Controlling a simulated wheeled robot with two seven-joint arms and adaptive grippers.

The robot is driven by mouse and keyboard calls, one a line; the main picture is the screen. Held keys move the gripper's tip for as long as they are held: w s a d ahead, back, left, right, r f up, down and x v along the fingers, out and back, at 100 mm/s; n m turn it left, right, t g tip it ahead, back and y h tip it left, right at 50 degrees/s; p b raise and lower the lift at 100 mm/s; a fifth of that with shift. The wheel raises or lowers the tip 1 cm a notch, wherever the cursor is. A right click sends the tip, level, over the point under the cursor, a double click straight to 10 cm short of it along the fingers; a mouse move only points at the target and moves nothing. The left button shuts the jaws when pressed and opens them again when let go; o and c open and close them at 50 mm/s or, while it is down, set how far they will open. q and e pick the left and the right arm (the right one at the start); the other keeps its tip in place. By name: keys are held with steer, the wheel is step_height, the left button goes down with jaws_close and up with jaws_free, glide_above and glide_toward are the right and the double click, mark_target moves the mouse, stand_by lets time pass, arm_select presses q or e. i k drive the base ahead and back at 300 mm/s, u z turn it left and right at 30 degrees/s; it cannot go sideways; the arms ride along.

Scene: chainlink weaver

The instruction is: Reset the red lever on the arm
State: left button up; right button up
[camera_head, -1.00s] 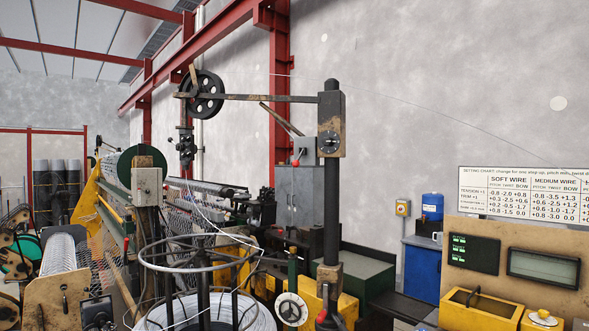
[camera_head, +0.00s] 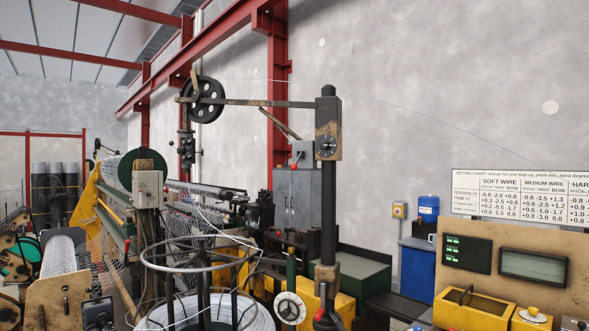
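A long horizontal arm (camera_head: 265,103) runs from a dark wheel (camera_head: 206,101) at its left end to a black post (camera_head: 328,200). A small grey box (camera_head: 303,150) sits by the post under the arm. A second lever with a red knob (camera_head: 319,314) is at the foot of the post. Neither of my grippers is in view, and nothing is seen touching the arm.
A wire coil (camera_head: 255,318) under a round metal ring stands in front, left of the post. A handwheel (camera_head: 290,307) is beside it. A bench panel with a screen (camera_head: 533,267) and a yellow tray stands at right, below a setting chart (camera_head: 520,195).

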mark_target(293, 167)
steer(key=u, duration=3.85)
steer(key=i, duration=0.1)
steer(key=z, duration=2.5)
steer(key=i, duration=2.05)
steer(key=z, duration=1.05)
steer(key=i, duration=0.7)
steer(key=z, duration=0.65)
